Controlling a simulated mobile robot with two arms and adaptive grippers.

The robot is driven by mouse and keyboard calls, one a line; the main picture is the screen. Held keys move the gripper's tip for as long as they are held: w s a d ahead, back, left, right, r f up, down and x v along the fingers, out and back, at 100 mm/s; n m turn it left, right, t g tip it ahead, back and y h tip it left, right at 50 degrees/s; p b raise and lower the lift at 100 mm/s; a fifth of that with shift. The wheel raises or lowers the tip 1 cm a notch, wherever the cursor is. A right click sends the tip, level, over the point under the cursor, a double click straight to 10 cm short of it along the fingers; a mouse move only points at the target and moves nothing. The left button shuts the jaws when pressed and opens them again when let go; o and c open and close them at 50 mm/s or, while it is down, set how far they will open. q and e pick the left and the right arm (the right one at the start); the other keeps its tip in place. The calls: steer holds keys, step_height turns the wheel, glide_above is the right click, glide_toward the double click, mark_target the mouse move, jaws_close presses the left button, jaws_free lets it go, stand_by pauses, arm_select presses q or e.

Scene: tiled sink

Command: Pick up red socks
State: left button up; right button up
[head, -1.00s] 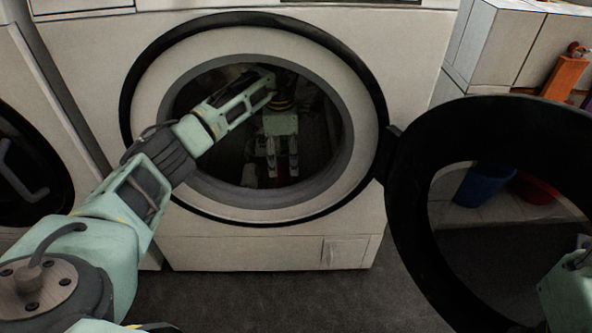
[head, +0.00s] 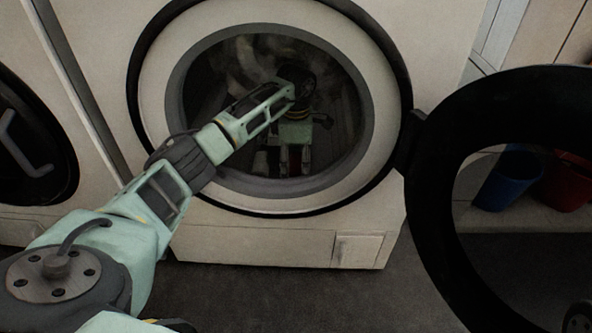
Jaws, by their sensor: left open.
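An open front-loading washing machine (head: 350,150) fills the middle of the view. My left arm reaches through its round opening. My left gripper (head: 293,172) is inside the dark drum (head: 345,110), fingers pointing down and spread apart. A faint dark reddish patch shows between the fingers, low in the drum; I cannot tell whether it is the red socks. No sock is clearly visible, and the gripper and shadow hide part of the drum floor. My right gripper is not in view.
The machine's round black door (head: 432,235) stands open on the right. Another front-loader (head: 40,150) is close on the left. A blue bucket (head: 508,180) and a red bucket (head: 566,185) stand behind the door. Dark floor is clear in front.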

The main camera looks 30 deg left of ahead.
arm_select(q)
steer(key=shift+c, duration=0.4)
steer(key=c, duration=0.8)
steer(key=shift+r, duration=0.15)
steer(key=shift+c, duration=0.2)
